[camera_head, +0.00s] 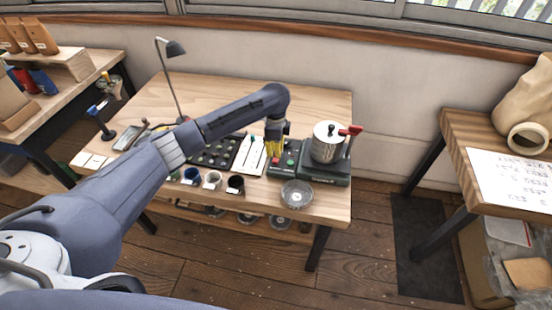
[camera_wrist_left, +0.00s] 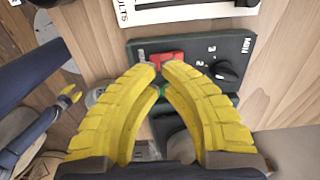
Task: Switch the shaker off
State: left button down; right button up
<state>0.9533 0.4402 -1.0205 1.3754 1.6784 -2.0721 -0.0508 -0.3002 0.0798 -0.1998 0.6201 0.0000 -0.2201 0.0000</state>
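The shaker is a dark green unit at the right end of the table in the head view, with a metal pot (camera_head: 327,143) on its base (camera_head: 322,175). Its control panel (camera_wrist_left: 188,47) has a red button (camera_wrist_left: 168,58), a green button below it partly hidden by my fingers, and a black dial (camera_wrist_left: 224,70). My left gripper (camera_wrist_left: 161,69) has yellow fingers, their tips nearly together and empty, over the lower edge of the red button. I cannot tell whether they touch it. In the wrist view, what looks like my right gripper (camera_wrist_left: 71,97) is small and far off.
A glass dish (camera_head: 297,194) stands in front of the shaker. Several small cups, including a black one (camera_head: 235,184), line the table's front edge. A card (camera_head: 250,156) lies left of the panel. A desk lamp (camera_head: 174,49) stands at the back.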

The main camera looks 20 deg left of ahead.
aim_at(275, 160)
pick_arm(q)
jog(key=shift+f, duration=2.05)
dwell(1.2)
jog(key=shift+r, duration=3.5)
